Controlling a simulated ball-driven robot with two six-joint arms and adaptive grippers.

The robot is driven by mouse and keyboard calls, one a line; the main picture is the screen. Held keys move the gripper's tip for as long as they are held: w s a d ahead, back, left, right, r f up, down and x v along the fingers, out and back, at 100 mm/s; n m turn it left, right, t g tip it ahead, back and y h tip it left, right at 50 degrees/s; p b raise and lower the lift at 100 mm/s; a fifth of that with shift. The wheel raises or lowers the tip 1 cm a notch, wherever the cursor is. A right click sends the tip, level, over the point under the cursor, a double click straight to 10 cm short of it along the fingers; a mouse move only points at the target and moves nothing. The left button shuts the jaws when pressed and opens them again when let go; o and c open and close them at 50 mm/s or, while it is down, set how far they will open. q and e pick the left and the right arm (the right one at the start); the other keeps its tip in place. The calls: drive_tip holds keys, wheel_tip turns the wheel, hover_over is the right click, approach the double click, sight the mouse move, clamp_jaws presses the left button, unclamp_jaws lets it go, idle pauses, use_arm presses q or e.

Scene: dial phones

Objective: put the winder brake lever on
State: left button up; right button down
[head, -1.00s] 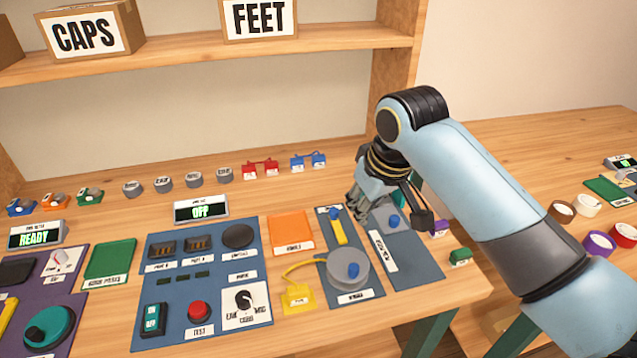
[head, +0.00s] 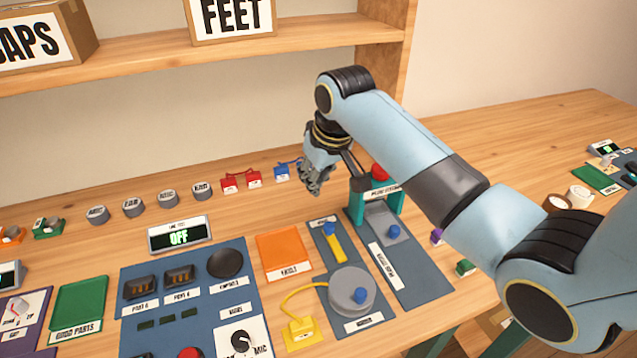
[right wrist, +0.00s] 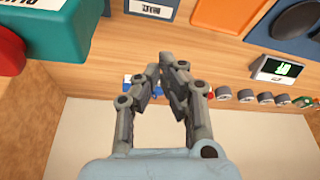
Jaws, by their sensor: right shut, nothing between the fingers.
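The winder panel (head: 322,322) has a grey reel (head: 347,291) with a blue knob (head: 361,296). Behind the reel is a yellow lever (head: 335,246) with a blue knob (head: 328,229), which I take to be the brake lever. The knob is at the lever's far end, close to a small label too blurred to read. My right gripper (head: 316,188) is shut and empty, raised above the bench behind the lever and apart from it. In the right wrist view its fingers (right wrist: 164,78) come together with nothing between them. My left gripper is not in view.
A teal press (head: 356,208) with a red button (head: 379,173) stands right of the gripper. An orange tray (head: 282,252) and a yellow plug block (head: 299,334) lie left of the winder. A display (head: 180,236) reads OFF. Red and blue plugs sit at the back.

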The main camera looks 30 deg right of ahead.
sight(334, 241)
drive_tip(key=x, duration=0.7)
drive_tip(key=shift+w+f+b, duration=0.1)
drive_tip(key=shift+f+b, duration=0.2)
drive_tip(key=shift+b, duration=0.1)
drive_tip(key=s, duration=0.1)
drive_tip(key=s+p, duration=0.2)
drive_tip(key=shift+s+r, duration=0.3)
drive_tip(key=shift+s+f, duration=0.1)
drive_tip(key=shift+s, duration=0.2)
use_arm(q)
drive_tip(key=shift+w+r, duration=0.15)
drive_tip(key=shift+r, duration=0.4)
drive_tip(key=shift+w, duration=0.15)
